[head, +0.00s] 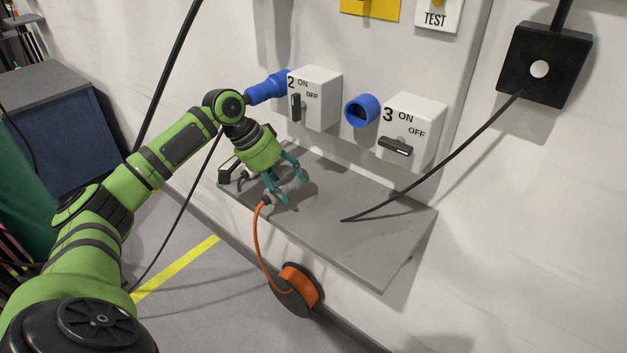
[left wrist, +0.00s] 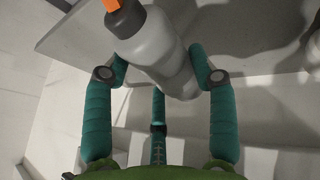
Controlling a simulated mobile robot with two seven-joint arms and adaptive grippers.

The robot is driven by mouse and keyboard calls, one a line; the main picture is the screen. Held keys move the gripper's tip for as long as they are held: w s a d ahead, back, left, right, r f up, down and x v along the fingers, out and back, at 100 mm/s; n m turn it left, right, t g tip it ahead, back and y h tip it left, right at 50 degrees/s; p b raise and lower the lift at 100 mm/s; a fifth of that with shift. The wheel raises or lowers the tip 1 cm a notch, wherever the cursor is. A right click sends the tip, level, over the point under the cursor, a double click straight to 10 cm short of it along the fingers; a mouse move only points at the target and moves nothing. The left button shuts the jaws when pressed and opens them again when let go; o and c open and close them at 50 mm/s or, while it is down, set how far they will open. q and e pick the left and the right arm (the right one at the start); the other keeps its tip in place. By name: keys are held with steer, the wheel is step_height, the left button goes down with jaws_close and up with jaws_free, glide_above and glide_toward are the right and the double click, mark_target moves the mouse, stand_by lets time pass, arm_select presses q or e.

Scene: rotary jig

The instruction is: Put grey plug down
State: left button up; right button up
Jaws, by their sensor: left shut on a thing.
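My left gripper (head: 286,186) is over the left part of the grey shelf (head: 340,235) in the head view. It is shut on the grey plug (left wrist: 160,48), which shows large between the teal fingers in the left wrist view. In that view the gripper (left wrist: 163,70) has a finger on each side of the plug's body. The plug's dark collar and orange cable end are at the top. In the head view the plug is mostly hidden by the fingers; its orange cable (head: 257,240) hangs over the shelf's front edge. I cannot tell whether the plug touches the shelf.
Switch boxes 2 (head: 318,100) and 3 (head: 417,125) are on the wall above the shelf. An open blue socket (head: 362,110) sits between them. A blue connector (head: 268,89) is at box 2. A black cable (head: 440,170) ends over the shelf. An orange reel (head: 298,288) is below.

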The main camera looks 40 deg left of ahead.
mark_target(287, 181)
arm_select(q)
steer(key=w+d, duration=0.2)
steer(key=w+d+p, duration=0.1)
steer(key=w+d, duration=0.1)
steer(key=shift+w+d+r, duration=0.1)
steer(key=shift+d, duration=0.2)
step_height(287, 181, down, 3)
steer(key=shift+r+p, duration=0.15)
steer(key=shift+p, duration=0.6)
steer(key=shift+f, duration=0.5)
steer(key=o, duration=1.4)
steer(key=shift+f, duration=0.1)
steer(key=shift+a+r, duration=0.2)
steer(key=shift+r, duration=0.25)
steer(key=b+v, duration=0.2)
steer(key=v, duration=0.9)
steer(key=shift+r, duration=0.1)
